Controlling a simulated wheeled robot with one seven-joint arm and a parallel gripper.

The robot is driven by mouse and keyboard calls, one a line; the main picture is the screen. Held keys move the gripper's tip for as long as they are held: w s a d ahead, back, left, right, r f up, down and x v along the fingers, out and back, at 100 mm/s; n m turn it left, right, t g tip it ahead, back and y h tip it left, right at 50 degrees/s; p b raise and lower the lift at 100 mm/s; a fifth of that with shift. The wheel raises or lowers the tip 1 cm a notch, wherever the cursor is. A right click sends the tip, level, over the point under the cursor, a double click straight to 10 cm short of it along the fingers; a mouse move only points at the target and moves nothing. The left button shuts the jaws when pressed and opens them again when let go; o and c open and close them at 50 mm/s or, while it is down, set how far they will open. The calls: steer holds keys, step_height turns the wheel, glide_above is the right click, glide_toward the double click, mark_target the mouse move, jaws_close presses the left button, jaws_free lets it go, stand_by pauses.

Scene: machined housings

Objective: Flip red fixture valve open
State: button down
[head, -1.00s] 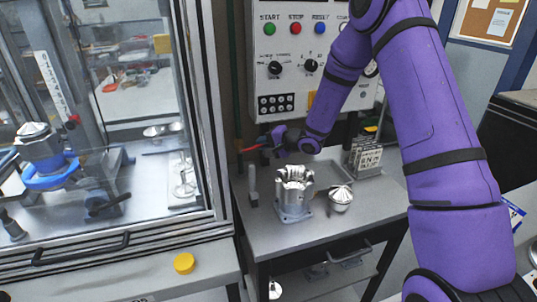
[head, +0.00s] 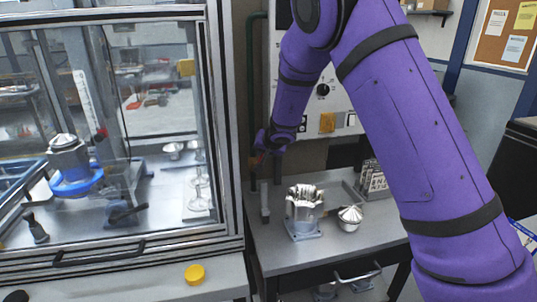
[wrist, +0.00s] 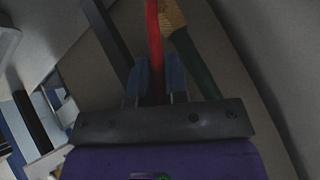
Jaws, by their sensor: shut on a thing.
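A long red handle (wrist: 154,35), the valve's lever, runs down the middle of the wrist view between the two fingers of my gripper (wrist: 158,75). The gripper is shut on it. A tan, ridged part (wrist: 172,15) sits beside the handle's far end, above a dark green pipe (wrist: 195,62). In the head view my gripper (head: 258,158) is small and dark beside the upright green pipe (head: 254,100), left of the control panel. The handle is barely visible there, and the valve body cannot be made out clearly.
Below my gripper is a grey bench with a silver machined housing (head: 303,210) and a domed metal part (head: 349,216). A glass-fronted cabinet (head: 120,130) stands close on the left. A yellow knob (head: 194,274) is on its front ledge.

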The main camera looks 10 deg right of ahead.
steer(key=shift+a+r+n+h, duration=0.15)
steer(key=shift+a+n+h, duration=0.15)
steer(key=shift+a+h, duration=0.35)
steer(key=shift+a+r+n+h, duration=0.15)
steer(key=shift+a+n+h, duration=0.25)
steer(key=shift+h, duration=0.35)
steer(key=shift+a+h, duration=0.4)
steer(key=shift+a, duration=0.1)
steer(key=c, duration=1.1)
jaws_free()
steer(key=shift+a, duration=0.1)
steer(key=shift+c, duration=0.2)
steer(key=shift+r, duration=0.1)
